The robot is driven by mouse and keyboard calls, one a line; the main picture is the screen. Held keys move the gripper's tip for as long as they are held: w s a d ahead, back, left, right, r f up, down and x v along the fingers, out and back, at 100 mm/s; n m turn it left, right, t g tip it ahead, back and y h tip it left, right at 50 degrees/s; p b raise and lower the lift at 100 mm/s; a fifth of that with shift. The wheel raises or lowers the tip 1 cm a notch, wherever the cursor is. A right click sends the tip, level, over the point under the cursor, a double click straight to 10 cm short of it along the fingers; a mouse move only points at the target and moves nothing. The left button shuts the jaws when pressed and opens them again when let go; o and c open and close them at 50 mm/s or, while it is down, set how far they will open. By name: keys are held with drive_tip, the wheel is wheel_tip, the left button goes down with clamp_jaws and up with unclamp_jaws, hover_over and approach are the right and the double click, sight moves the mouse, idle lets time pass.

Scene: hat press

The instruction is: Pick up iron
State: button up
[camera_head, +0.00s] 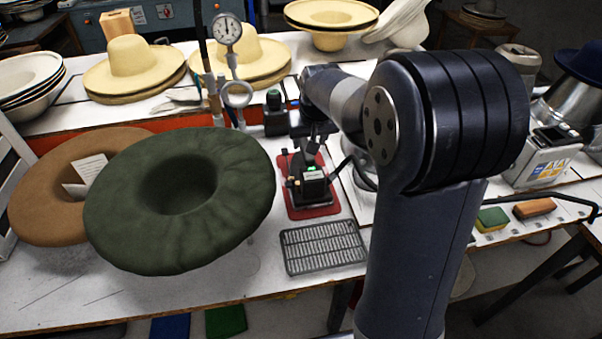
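The iron (313,192) is a small dark shape on a red pad (322,211) near the middle of the white worktable. My arm reaches over the table from the right, and my gripper (308,158) points down directly over the iron. The gripper's dark parts overlap the iron in this view and hide its upper part. I cannot tell whether the fingers touch it, or whether they are open or shut.
A dark green hat (235,205) and a brown hat (45,195) lie to the left. A grey metal grate (322,247) lies in front of the pad. A pressure gauge (227,29) on a pipe stands behind. A sponge (491,219) and brush (534,208) lie right.

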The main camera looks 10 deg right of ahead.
sight(308, 155)
drive_tip(key=x, duration=0.4)
drive_tip(key=shift+s+f, duration=0.1)
drive_tip(key=shift+f, duration=0.05)
drive_tip(key=shift+s+p+x, duration=0.2)
drive_tip(key=shift+x, duration=1.1)
drive_tip(key=shift+s+p+x, duration=0.15)
drive_tip(key=shift+x, duration=1.15)
drive_tip(key=shift+d+f, duration=0.1)
drive_tip(key=shift+f, duration=0.05)
drive_tip(key=shift+c, duration=0.4)
clamp_jaws()
drive_tip(key=shift+w+r, duration=0.15)
drive_tip(key=shift+r, duration=0.1)
